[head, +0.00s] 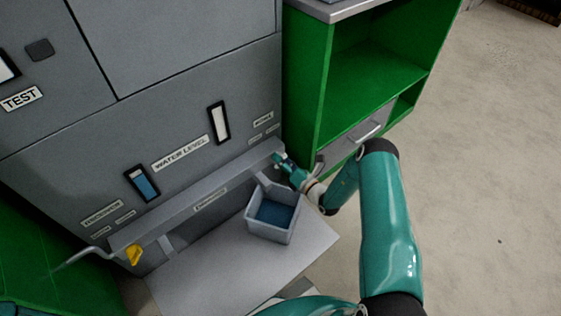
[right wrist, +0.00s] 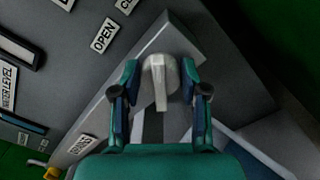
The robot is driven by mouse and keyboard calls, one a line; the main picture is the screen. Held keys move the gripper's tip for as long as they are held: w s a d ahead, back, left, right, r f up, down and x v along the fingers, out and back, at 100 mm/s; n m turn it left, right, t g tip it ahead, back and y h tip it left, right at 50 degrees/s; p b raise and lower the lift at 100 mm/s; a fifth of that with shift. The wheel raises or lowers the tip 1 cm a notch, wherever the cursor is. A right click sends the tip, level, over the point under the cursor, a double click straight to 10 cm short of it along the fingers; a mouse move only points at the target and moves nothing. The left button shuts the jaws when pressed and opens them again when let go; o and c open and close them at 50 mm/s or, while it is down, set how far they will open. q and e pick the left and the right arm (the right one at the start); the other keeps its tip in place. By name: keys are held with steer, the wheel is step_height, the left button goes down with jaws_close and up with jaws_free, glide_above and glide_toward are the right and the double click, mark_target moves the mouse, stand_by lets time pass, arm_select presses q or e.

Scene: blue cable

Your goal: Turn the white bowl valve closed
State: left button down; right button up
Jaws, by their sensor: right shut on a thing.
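The white valve handle (right wrist: 160,72) sits between the fingers of my right gripper (right wrist: 160,88) in the right wrist view. Its round head is at the top and a narrow lever points down the picture. My right gripper is shut on it, with a finger on each side. In the head view my right gripper (head: 281,160) is at the right end of the grey ledge, and it mostly hides the valve. A label reading OPEN (right wrist: 104,35) is on the panel near the valve. My left gripper is not in view.
A grey square bowl (head: 257,227) with blue water stands below the ledge, close to my right gripper. A green cabinet (head: 308,85) stands close on the right. Two level windows are on the grey panel (head: 190,75).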

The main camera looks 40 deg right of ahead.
steer(key=shift+s+a+f, duration=0.15)
steer(key=shift+f, duration=0.15)
steer(key=o, duration=1.1)
steer(key=shift+o, duration=0.2)
steer(key=shift+r, duration=0.1)
steer(key=s+d, duration=0.1)
steer(key=s, duration=1)
steer(key=shift+s, duration=0.4)
